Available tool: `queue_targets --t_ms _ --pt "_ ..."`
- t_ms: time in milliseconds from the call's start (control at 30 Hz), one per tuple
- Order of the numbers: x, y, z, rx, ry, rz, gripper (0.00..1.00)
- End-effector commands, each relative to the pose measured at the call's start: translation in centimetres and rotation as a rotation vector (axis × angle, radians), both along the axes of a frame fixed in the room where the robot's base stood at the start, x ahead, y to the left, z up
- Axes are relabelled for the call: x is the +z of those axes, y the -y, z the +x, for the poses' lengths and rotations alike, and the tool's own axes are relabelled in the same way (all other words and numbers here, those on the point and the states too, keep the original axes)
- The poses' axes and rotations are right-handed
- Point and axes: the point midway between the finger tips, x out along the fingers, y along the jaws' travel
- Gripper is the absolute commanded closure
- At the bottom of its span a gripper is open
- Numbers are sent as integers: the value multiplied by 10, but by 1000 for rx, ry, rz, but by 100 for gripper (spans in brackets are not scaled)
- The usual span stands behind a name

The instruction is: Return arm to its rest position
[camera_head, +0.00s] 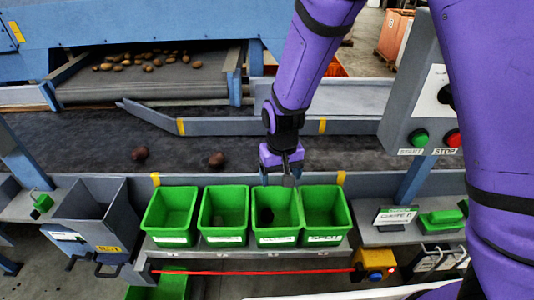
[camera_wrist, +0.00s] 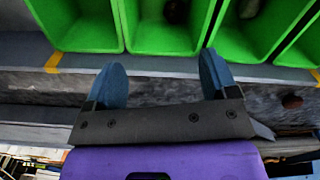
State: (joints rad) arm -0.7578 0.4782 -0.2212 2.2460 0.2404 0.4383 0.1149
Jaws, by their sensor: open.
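My purple arm reaches down from the top of the head view. My gripper (camera_head: 284,176) hangs over the belt-side rail, just behind the row of green bins. In the wrist view my gripper (camera_wrist: 160,82) has its two blue fingers wide apart with nothing between them. The third green bin (camera_head: 277,236) holds a dark potato (camera_head: 266,215). The second green bin (camera_head: 224,233) has something dull at its bottom, too dim to name. The left bin (camera_head: 170,236) and the right bin (camera_head: 325,236) look empty.
Two dark potatoes (camera_head: 140,154) (camera_head: 217,160) lie on the dark belt (camera_head: 75,150). A grey hopper (camera_head: 95,220) stands left. A control box with green and red buttons (camera_head: 419,138) stands right. A red strip (camera_head: 255,272) runs below the bins. Several potatoes lie on the rear conveyor (camera_head: 150,85).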

Motion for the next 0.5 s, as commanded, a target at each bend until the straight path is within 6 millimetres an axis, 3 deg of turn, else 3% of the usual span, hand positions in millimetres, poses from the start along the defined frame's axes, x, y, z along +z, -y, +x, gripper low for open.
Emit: queue_targets --t_ms 133,233,500 --pt "3 2 1 -3 1 3 21" --pt "17 8 2 -11 9 19 21" --pt "98 53 1 -52 61 96 21"
